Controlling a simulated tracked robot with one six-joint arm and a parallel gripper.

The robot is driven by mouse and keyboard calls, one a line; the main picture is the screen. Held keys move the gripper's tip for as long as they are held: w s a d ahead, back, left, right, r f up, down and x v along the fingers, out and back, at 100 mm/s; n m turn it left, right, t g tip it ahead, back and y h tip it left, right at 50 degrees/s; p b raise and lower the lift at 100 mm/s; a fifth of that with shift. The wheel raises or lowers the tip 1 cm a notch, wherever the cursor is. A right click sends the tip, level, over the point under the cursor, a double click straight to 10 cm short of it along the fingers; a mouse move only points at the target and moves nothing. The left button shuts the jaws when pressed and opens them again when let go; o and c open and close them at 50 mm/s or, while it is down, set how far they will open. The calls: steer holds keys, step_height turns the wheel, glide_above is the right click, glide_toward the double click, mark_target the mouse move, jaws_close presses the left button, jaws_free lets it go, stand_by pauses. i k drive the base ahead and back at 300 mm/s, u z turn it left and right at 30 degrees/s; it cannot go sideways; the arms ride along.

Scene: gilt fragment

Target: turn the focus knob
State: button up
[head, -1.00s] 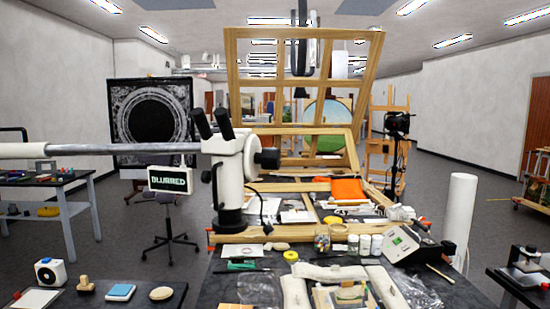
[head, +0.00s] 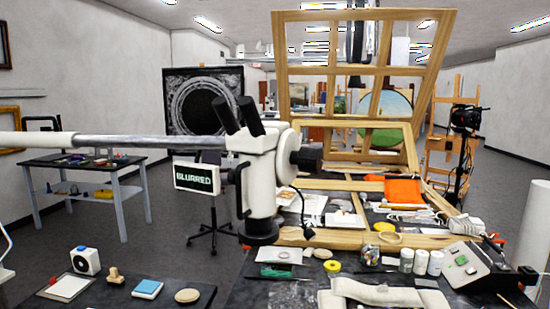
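A white stereo microscope (head: 262,190) with two black eyepieces (head: 238,114) hangs on a horizontal grey boom (head: 150,146) in the middle of the head view. A dark round knob (head: 308,158) sticks out on the right side of its head; it looks like the focus knob. A small display (head: 197,178) left of the microscope reads "BLURRED". The black lower end (head: 258,232) of the microscope points down over the bench. My gripper does not show in the head view, so I cannot see where it is relative to the knob.
The dark bench (head: 250,296) below holds jars (head: 407,260), yellow tape (head: 332,266) and a grey device (head: 462,266). A wooden frame (head: 345,241) stands behind. A side table (head: 85,166) is at left; open floor (head: 160,232) lies between it and the microscope.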

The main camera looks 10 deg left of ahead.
mark_target(308, 159)
steer(key=u, duration=0.65)
steer(key=i, duration=0.85)
steer(key=u, duration=0.55)
